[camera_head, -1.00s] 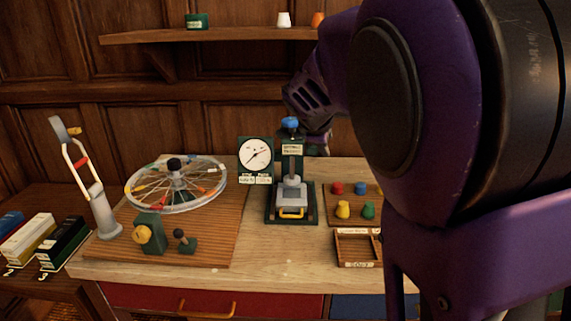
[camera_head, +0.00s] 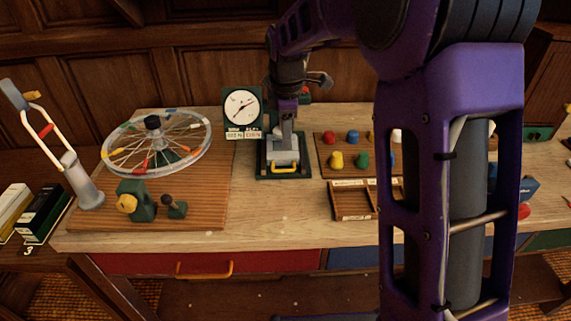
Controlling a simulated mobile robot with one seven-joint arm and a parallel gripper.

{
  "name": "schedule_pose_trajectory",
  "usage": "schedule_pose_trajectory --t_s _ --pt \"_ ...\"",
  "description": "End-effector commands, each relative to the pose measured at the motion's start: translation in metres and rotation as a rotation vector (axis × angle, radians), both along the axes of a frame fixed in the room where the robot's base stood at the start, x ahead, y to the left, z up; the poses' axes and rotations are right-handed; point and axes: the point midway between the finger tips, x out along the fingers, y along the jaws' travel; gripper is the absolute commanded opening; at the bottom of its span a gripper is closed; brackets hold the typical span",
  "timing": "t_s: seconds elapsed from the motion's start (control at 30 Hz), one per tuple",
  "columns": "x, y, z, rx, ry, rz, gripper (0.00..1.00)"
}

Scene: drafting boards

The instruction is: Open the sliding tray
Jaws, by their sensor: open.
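The sliding tray (camera_head: 281,158) is a grey piece on a dark green stand in the middle of the bench, with a yellow handle (camera_head: 285,169) at its front. It looks pushed in towards the stand's post. My gripper (camera_head: 303,92) hangs over the upper part of the stand, behind and above the tray, and hides the blue knob and most of the post top. It is open, with one curved grey finger showing on the right. I see nothing held in it. It is apart from the yellow handle.
A dial gauge (camera_head: 241,108) stands left of the stand, and a spoked wheel (camera_head: 155,143) farther left. Coloured pegs on a board (camera_head: 324,158) and a divided wooden box (camera_head: 349,201) lie to the right. My arm blocks the right side. Bench in front of the tray is clear.

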Motion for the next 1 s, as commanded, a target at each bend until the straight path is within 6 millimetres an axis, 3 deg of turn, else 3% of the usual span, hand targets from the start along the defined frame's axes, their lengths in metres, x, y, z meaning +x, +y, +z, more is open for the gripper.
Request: schedule_pose_trajectory --t_s 0.03,0.3,0.5,0.7,0.97,1.0 --pt "0.001 0.0 -0.014 -0.001 0.004 0.0 0.42" --pt "0.012 0.0 -0.071 -0.001 0.002 0.0 0.42" --pt "0.018 0.0 -0.102 -0.001 0.001 0.0 0.42" --pt "0.02 0.001 -0.114 -0.001 -0.001 0.0 0.42" --pt "0.021 0.0 -0.115 -0.001 -0.002 0.0 0.42" --pt "0.021 0.0 -0.115 -0.001 -0.002 0.0 0.39"
